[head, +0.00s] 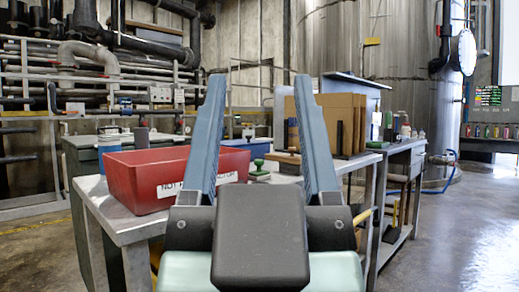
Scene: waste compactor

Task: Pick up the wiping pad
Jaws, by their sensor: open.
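My gripper (258,82) is in the foreground of the head view, with its two long blue fingers pointing up and spread wide apart. It is open, with nothing held between the fingers. I cannot make out the wiping pad for sure. A small green object with a knob-like top (259,168) sits on the grey metal table (130,222), seen in the gap between the fingers and beyond them. I cannot tell whether it is the pad. My gripper hides part of the tabletop.
A red bin (130,181) with a white label stands on the table at left, partly behind the left finger. Upright brown boards (345,122) stand behind the right finger. Several bottles (405,130) are on a bench at right. Open floor (465,240) lies at far right.

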